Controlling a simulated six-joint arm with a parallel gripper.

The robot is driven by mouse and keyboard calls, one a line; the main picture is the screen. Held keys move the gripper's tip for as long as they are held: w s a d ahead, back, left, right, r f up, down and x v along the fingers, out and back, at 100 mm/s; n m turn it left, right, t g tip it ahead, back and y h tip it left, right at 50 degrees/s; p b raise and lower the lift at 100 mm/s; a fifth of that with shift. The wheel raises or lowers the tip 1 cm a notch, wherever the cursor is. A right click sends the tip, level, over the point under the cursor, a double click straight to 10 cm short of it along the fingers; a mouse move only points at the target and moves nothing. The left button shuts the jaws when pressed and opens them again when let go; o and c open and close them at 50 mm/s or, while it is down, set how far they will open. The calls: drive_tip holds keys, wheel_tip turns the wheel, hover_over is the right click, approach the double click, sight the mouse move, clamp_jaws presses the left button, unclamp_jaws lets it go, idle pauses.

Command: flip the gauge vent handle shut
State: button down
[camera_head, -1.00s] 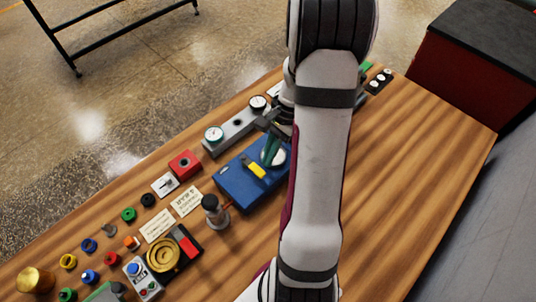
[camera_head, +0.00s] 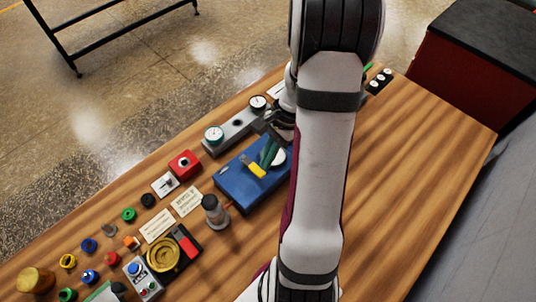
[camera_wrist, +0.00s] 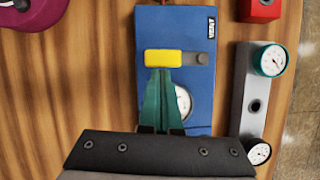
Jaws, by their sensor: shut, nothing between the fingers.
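The blue gauge box (camera_head: 235,187) lies on the wooden bench, with a "VENT" label on it in the wrist view (camera_wrist: 211,28). The yellow vent handle (camera_head: 257,172) is on its top. In the wrist view, the yellow handle (camera_wrist: 163,57) lies crosswise, with a grey pivot piece (camera_wrist: 200,58) at its right end. My gripper (camera_wrist: 163,72) is shut and empty, its green fingertips at the handle's near long side; I cannot tell whether they touch. The fingers partly hide the box's white dial (camera_wrist: 183,103). My gripper (camera_head: 264,163) also shows over the box in the head view.
A grey bar with two dials (camera_head: 236,130) lies beside the box. A red block (camera_head: 184,164) and a grey-black cylinder (camera_head: 214,212) stand near its left end. Several small buttons and caps fill the bench's left part.

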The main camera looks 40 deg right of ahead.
sight(258, 173)
drive_tip(key=shift+a, duration=0.15)
drive_tip(key=a+m, duration=0.1)
drive_tip(key=m+t, duration=0.1)
drive_tip(key=m, duration=0.1)
drive_tip(key=shift+s+a+m, duration=0.3)
drive_tip(key=shift+s+a, duration=0.05)
drive_tip(key=shift+a+m+t+h, duration=0.3)
drive_tip(key=shift+a+m+t, duration=0.15)
drive_tip(key=shift+m, duration=0.25)
drive_tip(key=shift+w+a, duration=0.1)
drive_tip(key=shift+a, duration=0.9)
drive_tip(key=shift+w+a, duration=0.3)
drive_tip(key=shift+a, duration=0.35)
drive_tip(key=shift+w+a, duration=0.9)
drive_tip(key=shift+a, duration=0.05)
drive_tip(key=shift+w+a, duration=0.1)
drive_tip(key=shift+w, duration=0.05)
